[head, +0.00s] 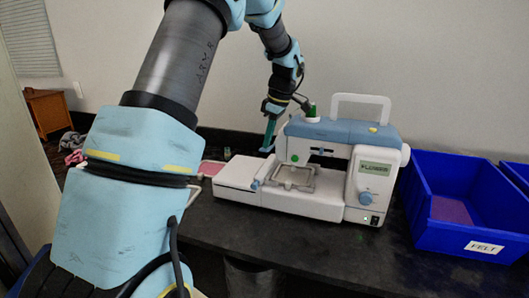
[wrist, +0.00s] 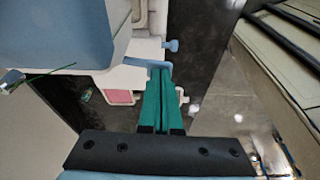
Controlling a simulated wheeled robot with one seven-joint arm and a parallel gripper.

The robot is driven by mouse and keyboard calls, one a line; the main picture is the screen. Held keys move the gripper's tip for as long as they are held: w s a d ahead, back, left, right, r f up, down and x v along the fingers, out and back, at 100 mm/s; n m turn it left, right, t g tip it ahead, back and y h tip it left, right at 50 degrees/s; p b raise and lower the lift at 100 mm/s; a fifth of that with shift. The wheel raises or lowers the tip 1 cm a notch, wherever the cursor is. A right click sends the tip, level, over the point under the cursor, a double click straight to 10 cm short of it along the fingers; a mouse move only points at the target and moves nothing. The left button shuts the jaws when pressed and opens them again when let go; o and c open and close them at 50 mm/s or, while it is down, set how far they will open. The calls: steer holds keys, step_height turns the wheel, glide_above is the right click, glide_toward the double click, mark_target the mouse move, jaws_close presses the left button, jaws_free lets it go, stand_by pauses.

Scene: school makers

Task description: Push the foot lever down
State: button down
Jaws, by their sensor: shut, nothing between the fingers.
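The white and blue sewing machine (head: 325,150) stands on the dark table. A light-blue lever (wrist: 147,63) sticks out from its left end, and its tip also shows in the head view (head: 266,150). I take it for the foot lever. My gripper (wrist: 159,70) is shut and empty, its green fingers pointing at the lever. In the head view my gripper (head: 269,146) hangs at the machine's upper left end, fingers down. The fingertips are at or just above the lever; I cannot tell if they touch. The presser foot is not clear.
A blue bin (head: 462,238) labelled FELT stands right of the machine, with another blue bin (head: 519,172) beside it. A pink piece in a white frame (head: 210,168) lies to the left. The table front (head: 300,235) is clear.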

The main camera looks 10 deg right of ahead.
steer(key=b+x, duration=0.2)
steer(key=d+b+x, duration=0.1)
steer(key=x, duration=0.1)
steer(key=shift+s+a+f, duration=0.1)
steer(key=shift+s+f, duration=0.1)
steer(key=shift+s, duration=0.1)
steer(key=shift+r, duration=0.35)
steer(key=d, duration=0.1)
steer(key=s+d+r+p, duration=0.1)
steer(key=shift+s+d, duration=0.25)
steer(key=w+a+r+b+v, duration=0.1)
steer(key=a+b+v, duration=0.15)
steer(key=v, duration=0.75)
glide_above(268, 149)
steer(key=s+d, duration=0.3)
steer(key=d, duration=0.2)
steer(key=shift+w+a+f, duration=0.1)
steer(key=shift+w, duration=0.1)
